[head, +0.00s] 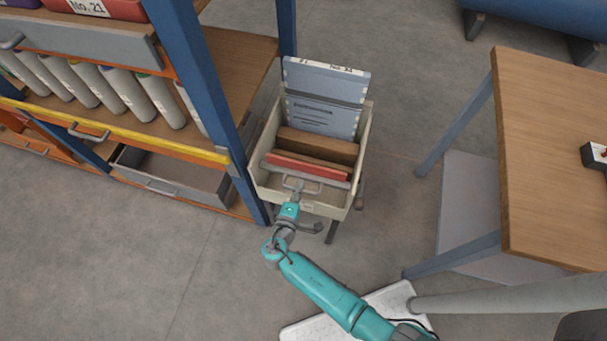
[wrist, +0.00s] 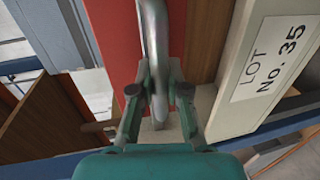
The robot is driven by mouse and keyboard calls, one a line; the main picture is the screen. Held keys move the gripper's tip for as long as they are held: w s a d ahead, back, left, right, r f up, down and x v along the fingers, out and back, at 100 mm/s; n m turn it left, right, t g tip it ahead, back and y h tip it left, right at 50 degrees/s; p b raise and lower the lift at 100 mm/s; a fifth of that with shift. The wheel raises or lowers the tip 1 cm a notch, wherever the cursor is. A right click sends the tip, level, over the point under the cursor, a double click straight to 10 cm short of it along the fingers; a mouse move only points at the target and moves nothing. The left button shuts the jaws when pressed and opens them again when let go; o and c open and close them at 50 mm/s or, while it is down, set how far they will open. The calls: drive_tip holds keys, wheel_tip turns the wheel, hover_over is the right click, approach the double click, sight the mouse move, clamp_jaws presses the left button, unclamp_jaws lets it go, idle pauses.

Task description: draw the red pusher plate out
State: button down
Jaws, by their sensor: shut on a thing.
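The red pusher plate (head: 309,169) stands across the near part of a cream bin, with a grey bar handle (head: 292,184) on its near side. In the wrist view the red plate (wrist: 112,40) fills the left of centre, and the metal handle (wrist: 154,35) runs down between my fingers. My gripper (head: 298,193) reaches over the bin's near end. In the wrist view my gripper (wrist: 158,82) is shut on the handle. The lower part of the plate is hidden inside the bin.
The cream bin (head: 363,137) holds brown boards (head: 318,147) and grey panels (head: 325,115) behind the plate. A label reading LOT No. 35 (wrist: 272,58) shows at the right in the wrist view. A blue-post shelf (head: 205,75) stands close left; a wooden table (head: 550,150) stands right, with floor between.

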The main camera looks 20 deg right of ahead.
drive_tip(key=shift+s+a, duration=0.45)
drive_tip(key=shift+s, duration=0.15)
drive_tip(key=c, duration=1.1)
unclamp_jaws()
drive_tip(key=shift+s+a, duration=0.1)
drive_tip(key=shift+c, duration=0.2)
drive_tip(key=v, duration=1.2)
drive_tip(key=shift+f, duration=0.1)
